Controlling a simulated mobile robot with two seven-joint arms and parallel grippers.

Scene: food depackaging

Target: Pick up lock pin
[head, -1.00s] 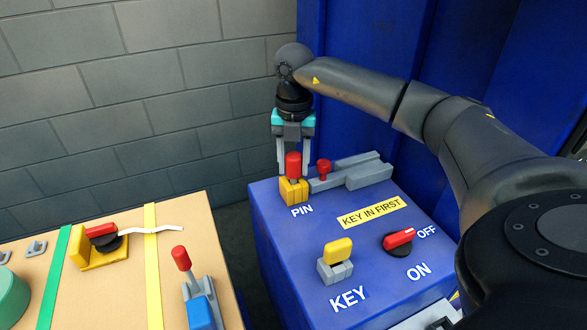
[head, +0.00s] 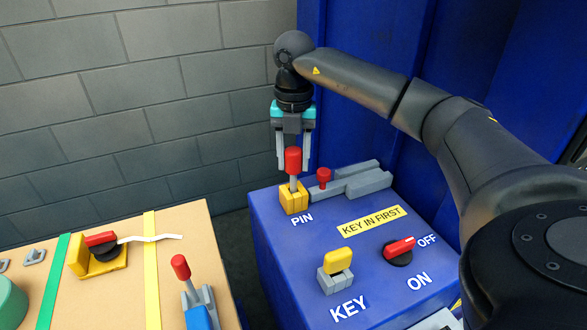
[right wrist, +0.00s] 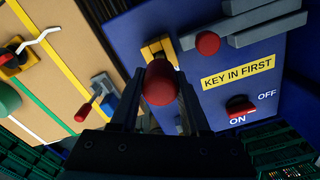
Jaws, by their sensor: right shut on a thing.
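The lock pin (head: 293,160) has a red knob on a grey shaft and stands upright over its yellow block (head: 295,199) marked PIN, on the blue box. Much of the shaft shows above the block; whether its lower end is still inside is hidden. My right gripper (head: 293,167) points down from above and is shut on the lock pin, a finger on each side of the red knob. In the right wrist view the red knob (right wrist: 160,84) sits between the fingers. My left gripper is not in view.
A grey slide bolt (head: 360,180) with a small red knob (head: 324,177) lies right beside the pin. A yellow key (head: 339,259) and a red switch (head: 399,247) are nearer on the blue box. A tan tabletop (head: 130,290) with fittings is at left. A blue wall stands behind.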

